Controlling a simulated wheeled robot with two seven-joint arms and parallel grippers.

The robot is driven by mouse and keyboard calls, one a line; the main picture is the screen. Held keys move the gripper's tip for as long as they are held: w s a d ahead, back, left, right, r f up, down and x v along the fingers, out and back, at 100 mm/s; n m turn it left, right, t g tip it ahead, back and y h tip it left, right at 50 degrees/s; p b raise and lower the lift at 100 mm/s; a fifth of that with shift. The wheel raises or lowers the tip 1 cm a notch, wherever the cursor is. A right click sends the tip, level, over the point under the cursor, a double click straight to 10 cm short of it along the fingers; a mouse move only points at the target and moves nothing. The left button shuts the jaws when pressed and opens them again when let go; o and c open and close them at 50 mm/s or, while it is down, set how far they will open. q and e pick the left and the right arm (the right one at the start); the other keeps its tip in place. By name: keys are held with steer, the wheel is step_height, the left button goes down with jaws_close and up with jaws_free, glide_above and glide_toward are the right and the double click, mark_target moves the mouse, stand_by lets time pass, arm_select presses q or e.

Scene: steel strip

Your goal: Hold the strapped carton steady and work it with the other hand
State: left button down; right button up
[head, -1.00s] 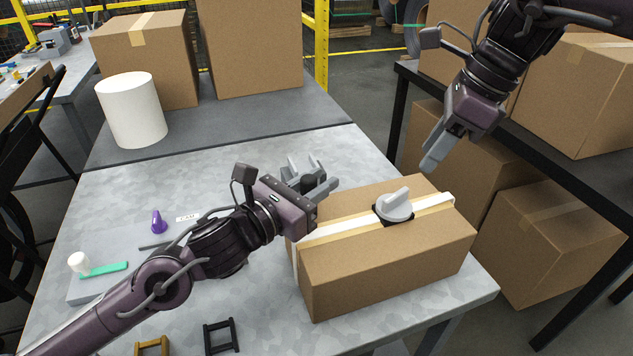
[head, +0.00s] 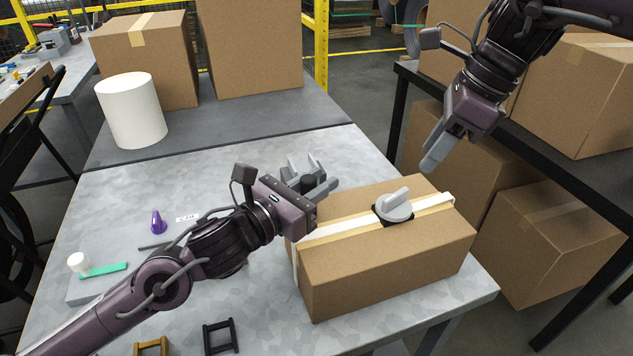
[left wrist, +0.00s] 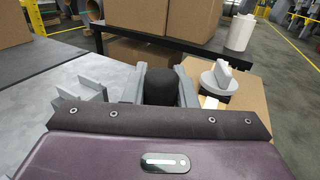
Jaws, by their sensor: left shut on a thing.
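The strapped carton (head: 390,265) is a brown box lying on the table near its right front edge, with a cream strap (head: 335,230) along its top. A grey knob with a raised grip (head: 395,205) sits on a dark base on its top; it also shows in the left wrist view (left wrist: 219,80). My left gripper (head: 312,180) is at the carton's left end, shut on a dark rounded piece (left wrist: 160,87). I cannot tell whether this gripper touches the carton. My right gripper (head: 442,148) hangs above and behind the carton, apart from it; its jaw gap is unclear.
A white cylinder (head: 132,110) and tall cartons (head: 150,60) stand on the dark surface behind. A purple piece (head: 158,222), a green strip (head: 104,270) and a black frame (head: 220,337) lie on the table's left part. A shelf with cartons (head: 580,95) is at right.

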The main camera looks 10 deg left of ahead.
mark_target(397, 194)
steer(key=shift+c, duration=0.4)
steer(key=a+r+m+h, duration=0.1)
steer(key=a+m+h, duration=0.1)
steer(key=m, duration=1)
steer(key=a+r+m+h, duration=0.2)
steer(key=m, duration=1)
steer(key=shift+g, duration=0.4)
steer(key=f, duration=1.2)
steer(key=shift+w+f, duration=0.15)
steer(key=shift+w, duration=0.25)
steer(key=shift+c, duration=0.4)
jaws_close()
